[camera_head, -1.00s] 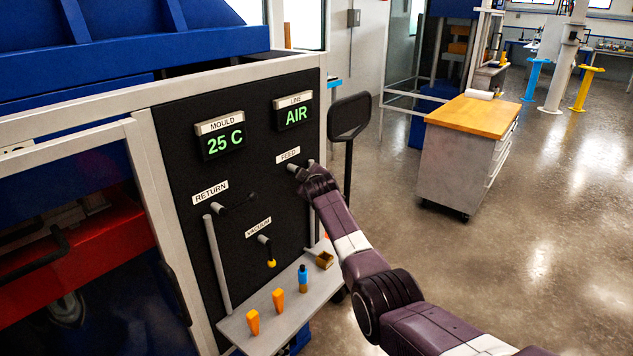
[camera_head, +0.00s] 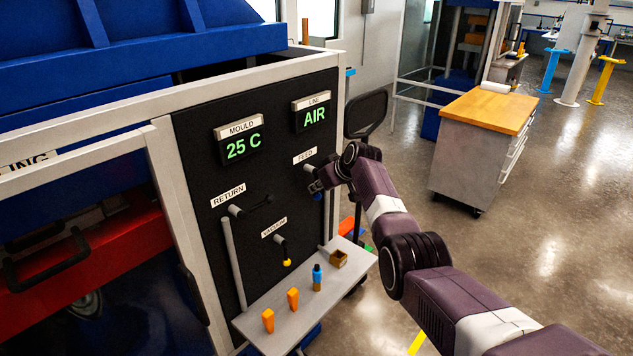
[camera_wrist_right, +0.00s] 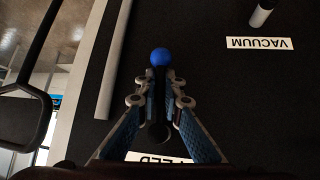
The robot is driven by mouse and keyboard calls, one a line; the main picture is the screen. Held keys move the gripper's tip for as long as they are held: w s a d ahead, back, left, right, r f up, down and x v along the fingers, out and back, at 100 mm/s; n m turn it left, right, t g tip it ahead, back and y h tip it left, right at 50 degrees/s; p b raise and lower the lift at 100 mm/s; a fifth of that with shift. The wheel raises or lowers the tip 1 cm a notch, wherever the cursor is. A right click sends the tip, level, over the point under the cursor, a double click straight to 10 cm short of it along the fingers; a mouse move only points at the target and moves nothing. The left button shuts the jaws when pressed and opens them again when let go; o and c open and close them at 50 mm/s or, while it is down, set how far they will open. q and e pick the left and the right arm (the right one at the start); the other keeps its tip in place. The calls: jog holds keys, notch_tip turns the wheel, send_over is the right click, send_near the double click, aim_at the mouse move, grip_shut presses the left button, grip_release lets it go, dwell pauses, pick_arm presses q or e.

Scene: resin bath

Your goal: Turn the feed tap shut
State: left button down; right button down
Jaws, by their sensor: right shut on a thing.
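The feed tap is on the black panel, under the FEED label (camera_head: 304,156). Its blue ball end (camera_head: 317,197) shows just below my right gripper (camera_head: 317,186) in the head view. In the right wrist view, which is upside down, the fingers of my right gripper (camera_wrist_right: 159,82) close around the tap's lever, with the blue ball (camera_wrist_right: 160,57) just beyond their tips. The lever points down the panel from its pivot. Most of the lever is hidden between the fingers. My left gripper is not in view.
The return tap (camera_head: 238,211) and the yellow-tipped vacuum tap (camera_head: 284,250) are to the left on the panel. Displays read 25 C (camera_head: 240,147) and AIR (camera_head: 314,115).

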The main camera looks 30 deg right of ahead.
jog(key=shift+s+a+f+y, duration=0.1)
jog(key=shift+a+y, duration=0.05)
jog(key=shift+y, duration=0.15)
dwell(0.4)
jog(key=c, duration=2.1)
grip_release()
jog(key=shift+s+r, duration=0.3)
jog(key=shift+r, duration=0.1)
jog(key=v, duration=1.1)
jog(key=shift+w+r, duration=0.1)
